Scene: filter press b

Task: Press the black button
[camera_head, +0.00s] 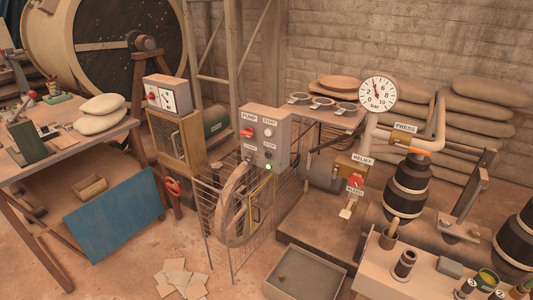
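A grey control box (264,138) stands upright near the middle of the head view, above a wire-mesh guard. It has a red knob (247,132) under a label reading PUMP and a pale button (268,132) under a label that seems to read START. Below is another label, perhaps STOP, with a small dark button (268,154) under it. The lettering is small and hard to read. Neither of my grippers shows in the head view.
The mesh guard (222,233) with a wheel behind it stands below the box. A workbench (62,152) is at left and a blue panel (113,213) leans there. A grey tray (306,274) lies in front. A gauge (378,94) and a red valve (355,181) are at right.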

